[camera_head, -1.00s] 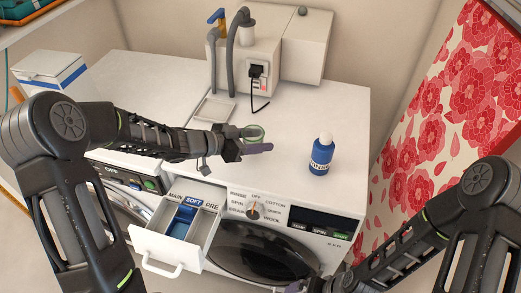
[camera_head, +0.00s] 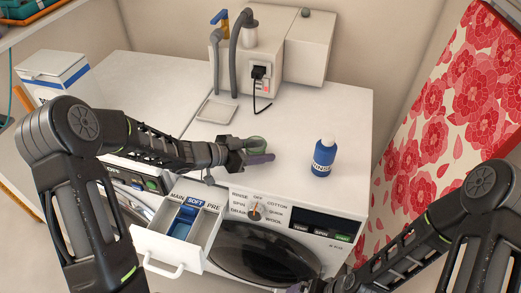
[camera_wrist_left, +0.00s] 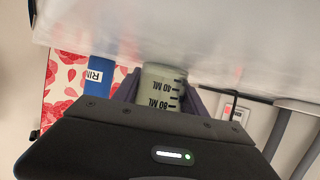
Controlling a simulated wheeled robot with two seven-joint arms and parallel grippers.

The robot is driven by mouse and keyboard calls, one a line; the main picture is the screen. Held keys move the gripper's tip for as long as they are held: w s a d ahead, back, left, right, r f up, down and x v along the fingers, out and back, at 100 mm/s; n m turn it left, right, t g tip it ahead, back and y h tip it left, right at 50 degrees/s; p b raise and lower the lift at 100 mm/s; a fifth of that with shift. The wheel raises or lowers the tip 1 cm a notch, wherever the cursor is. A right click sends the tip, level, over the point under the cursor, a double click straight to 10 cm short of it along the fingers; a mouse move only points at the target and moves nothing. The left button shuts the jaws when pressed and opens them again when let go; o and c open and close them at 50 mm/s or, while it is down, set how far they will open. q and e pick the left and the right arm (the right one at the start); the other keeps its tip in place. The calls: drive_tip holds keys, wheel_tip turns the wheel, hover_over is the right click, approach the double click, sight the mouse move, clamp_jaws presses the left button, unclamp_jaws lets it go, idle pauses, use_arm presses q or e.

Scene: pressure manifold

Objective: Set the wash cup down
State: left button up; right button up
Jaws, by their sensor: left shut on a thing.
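The wash cup (camera_head: 257,144) is a small greenish, see-through cup over the top of the washing machine. In the left wrist view the cup (camera_wrist_left: 162,88) shows dark ML marks, and the white top (camera_wrist_left: 200,45) lies close to it. My left gripper (camera_head: 258,157) is shut on the cup and partly hides it. I cannot tell whether the cup's base touches the top. My right gripper (camera_head: 298,287) shows only in part at the bottom edge, beside the machine's front; its jaws are not clear.
A blue bottle (camera_head: 323,157) stands right of the cup. A shallow white tray (camera_head: 217,111) lies behind left, near a white box with hoses (camera_head: 247,60). The detergent drawer (camera_head: 165,243) is pulled out in front.

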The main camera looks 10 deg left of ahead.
use_arm(q)
drive_tip(key=shift+s+f, duration=0.35)
drive_tip(key=shift+f, duration=0.3)
drive_tip(key=o, duration=1.4)
drive_tip(key=shift+f+b, duration=0.2)
drive_tip(key=shift+b, duration=0.1)
drive_tip(key=shift+r, duration=0.1)
drive_tip(key=shift+w+r+p, duration=0.15)
drive_tip(key=shift+r+p, duration=0.35)
drive_tip(key=shift+r, duration=0.05)
drive_tip(key=v, duration=1.2)
drive_tip(key=shift+w+r, duration=0.1)
drive_tip(key=shift+r, duration=0.2)
